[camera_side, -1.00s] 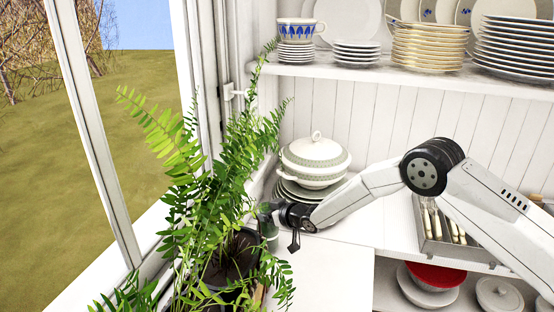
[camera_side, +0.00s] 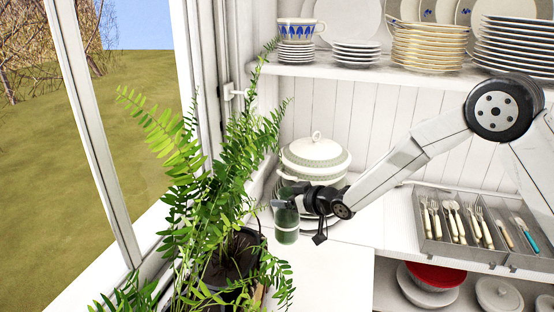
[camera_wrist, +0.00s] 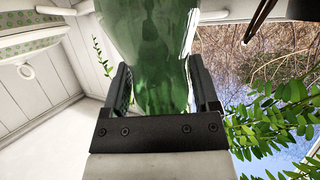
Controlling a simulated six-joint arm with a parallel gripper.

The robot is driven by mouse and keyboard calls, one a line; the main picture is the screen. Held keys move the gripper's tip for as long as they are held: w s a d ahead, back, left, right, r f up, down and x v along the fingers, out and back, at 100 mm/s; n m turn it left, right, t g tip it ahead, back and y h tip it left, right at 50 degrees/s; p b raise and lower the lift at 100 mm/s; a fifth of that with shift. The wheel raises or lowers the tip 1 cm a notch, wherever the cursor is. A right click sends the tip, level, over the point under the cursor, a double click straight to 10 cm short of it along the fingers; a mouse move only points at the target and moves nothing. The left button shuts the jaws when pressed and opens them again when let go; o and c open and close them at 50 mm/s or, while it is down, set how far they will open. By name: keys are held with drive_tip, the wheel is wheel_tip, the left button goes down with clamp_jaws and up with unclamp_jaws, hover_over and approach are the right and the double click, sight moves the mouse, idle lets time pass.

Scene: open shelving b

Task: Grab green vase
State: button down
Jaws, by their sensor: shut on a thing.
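The green vase (camera_side: 287,224) is translucent glass and upright in the side view, just right of the potted fern. My gripper (camera_side: 292,198) is shut on it from the right, around its upper part. In the wrist view the green vase (camera_wrist: 152,50) fills the space between the two fingers of my gripper (camera_wrist: 158,85). Its far end runs out of the wrist picture. In the side view the vase's lower part shows against the white counter; I cannot tell for sure whether its base touches it.
A fern in a dark pot (camera_side: 236,262) stands close on the left by the window. A lidded tureen (camera_side: 316,160) on stacked plates is right behind my gripper. A cutlery tray (camera_side: 430,243) is at the right. The white counter (camera_side: 325,275) in front is clear.

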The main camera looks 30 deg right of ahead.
drive_tip(key=shift+a+v, duration=0.2)
drive_tip(key=shift+v, duration=1.25)
drive_tip(key=shift+a+v, duration=0.2)
drive_tip(key=shift+v, duration=1.25)
drive_tip(key=shift+s+r, duration=0.1)
